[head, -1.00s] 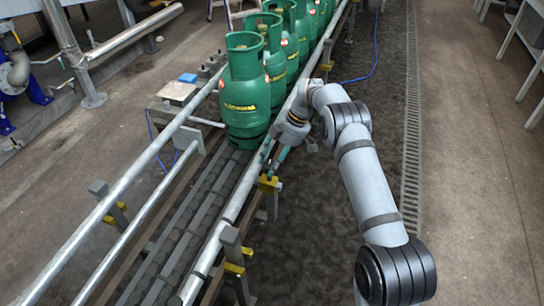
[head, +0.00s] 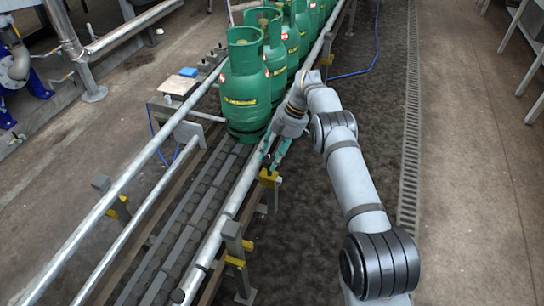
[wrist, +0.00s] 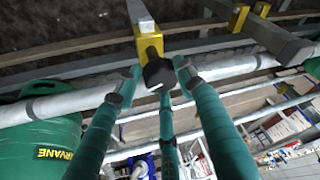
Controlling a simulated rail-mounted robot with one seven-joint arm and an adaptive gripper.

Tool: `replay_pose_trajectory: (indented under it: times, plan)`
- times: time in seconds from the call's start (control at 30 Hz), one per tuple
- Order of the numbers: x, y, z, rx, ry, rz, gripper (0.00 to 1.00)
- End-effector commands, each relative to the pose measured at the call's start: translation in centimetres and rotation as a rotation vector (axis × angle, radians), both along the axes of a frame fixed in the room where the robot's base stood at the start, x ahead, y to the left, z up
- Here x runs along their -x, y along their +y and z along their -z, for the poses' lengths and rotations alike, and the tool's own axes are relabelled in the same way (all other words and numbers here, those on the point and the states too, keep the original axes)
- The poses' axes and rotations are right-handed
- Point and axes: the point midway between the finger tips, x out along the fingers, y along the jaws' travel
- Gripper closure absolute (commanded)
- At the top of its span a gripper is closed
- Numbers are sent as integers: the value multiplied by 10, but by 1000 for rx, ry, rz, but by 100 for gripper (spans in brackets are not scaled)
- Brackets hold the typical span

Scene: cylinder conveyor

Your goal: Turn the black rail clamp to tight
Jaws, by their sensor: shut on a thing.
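The black rail clamp (wrist: 158,73) is a dark knob on a yellow bracket (wrist: 149,45) in the wrist view. My gripper (wrist: 157,80) has teal fingers around the knob and is shut on it. In the head view my gripper (head: 273,163) reaches down to the yellow bracket (head: 268,177) on the conveyor's right guide rail (head: 232,202). The knob is too small and covered to make out there. No marking of its tightness is visible.
Green gas cylinders (head: 246,90) stand in a row on the conveyor (head: 190,215), the nearest just beyond my gripper. It also shows at the left of the wrist view (wrist: 35,135). Another yellow bracket (head: 236,262) is nearer.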

Motion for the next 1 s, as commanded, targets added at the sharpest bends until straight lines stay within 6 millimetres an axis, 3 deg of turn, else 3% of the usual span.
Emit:
replay_pose_trajectory:
  times: [0.07,0.1,0.37,0.77,1.0]
  plan:
    - [5,8,-1,-9,13,-6,87]
    - [5,8,-1,-9,14,-5,61]
    - [5,6,0,-7,12,-4,45]
    - [3,2,0,-3,9,10,45]
    - [3,1,2,-3,8,101,45]
